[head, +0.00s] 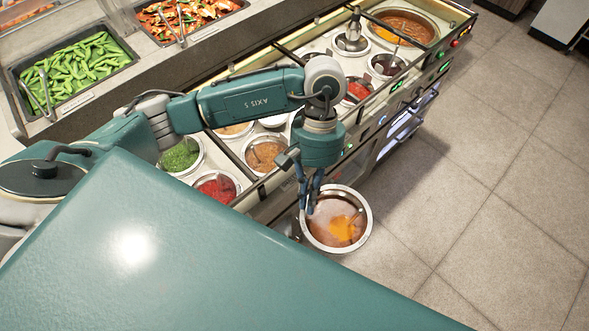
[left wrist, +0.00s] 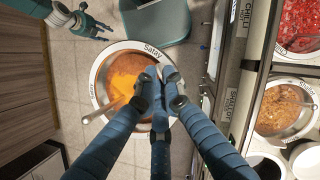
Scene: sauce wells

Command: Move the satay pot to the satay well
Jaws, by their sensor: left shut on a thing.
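The satay pot (head: 366,222) is a round steel pot with orange-brown sauce and a spoon in it. Its rim reads "Satay" in the left wrist view (left wrist: 95,88). My left gripper (head: 311,204) is shut on the pot's near-counter rim side and holds it above the floor, in front of the counter; its fingers (left wrist: 160,95) cover part of the pot in the wrist view. My right gripper (left wrist: 92,27) shows at the upper left of the wrist view, with fingers spread, apart from the pot. I cannot make out which well is the satay well.
The counter (head: 262,190) holds several sauce pots, including red chilli (head: 217,186) and brown shallot (head: 266,153). A large pot (head: 436,29) sits at the far end. Trays of green pods (head: 75,70) and red food stand behind. The tiled floor (head: 480,150) at right is clear.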

